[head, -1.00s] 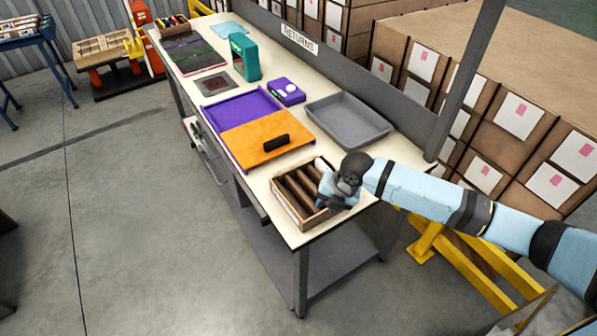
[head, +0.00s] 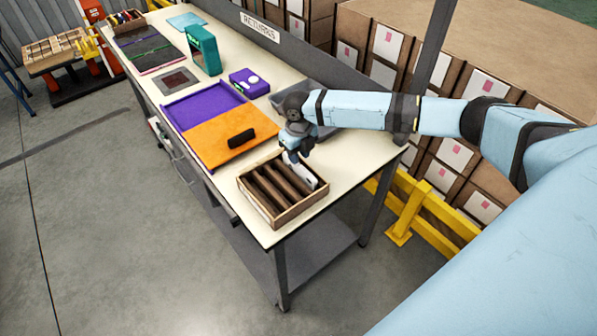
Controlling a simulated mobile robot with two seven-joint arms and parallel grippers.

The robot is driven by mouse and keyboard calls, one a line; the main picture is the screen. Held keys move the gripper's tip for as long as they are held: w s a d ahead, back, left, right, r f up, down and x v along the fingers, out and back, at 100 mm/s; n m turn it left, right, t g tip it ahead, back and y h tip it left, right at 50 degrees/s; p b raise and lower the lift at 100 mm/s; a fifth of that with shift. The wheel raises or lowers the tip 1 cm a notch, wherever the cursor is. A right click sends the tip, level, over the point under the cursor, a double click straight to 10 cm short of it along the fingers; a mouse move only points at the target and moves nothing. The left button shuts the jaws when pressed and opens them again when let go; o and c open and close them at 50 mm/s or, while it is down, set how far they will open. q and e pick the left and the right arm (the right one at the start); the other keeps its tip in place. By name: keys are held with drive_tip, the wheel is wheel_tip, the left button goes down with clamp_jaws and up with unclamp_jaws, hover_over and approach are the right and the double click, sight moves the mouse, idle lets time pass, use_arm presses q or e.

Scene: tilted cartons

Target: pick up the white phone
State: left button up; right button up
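The white phone (head: 308,177) appears as a small white shape in the rightmost slot of the slotted wooden carton (head: 257,209), along its right wall. It looks tilted, and its upper end is partly hidden by my gripper. The carton stands at the near end of the table. My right gripper (head: 292,159) points down over the carton's back right side, right at the phone's upper end. Whether its fingers touch the phone or are closed on it cannot be made out. My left gripper is not in view.
A grey tray (head: 327,131) lies behind my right arm. An orange panel (head: 213,146) with a black handle and a purple tray (head: 198,101) lie left of the carton. A purple device (head: 249,84) and a teal device (head: 204,50) stand farther back. Bare tabletop (head: 350,160) shows right of the carton.

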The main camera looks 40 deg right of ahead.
sight(299, 167)
drive_tip(key=shift+d+f+p, duration=0.15)
drive_tip(key=shift+f+p, duration=0.25)
drive_tip(key=shift+f, duration=2.7)
clamp_jaws()
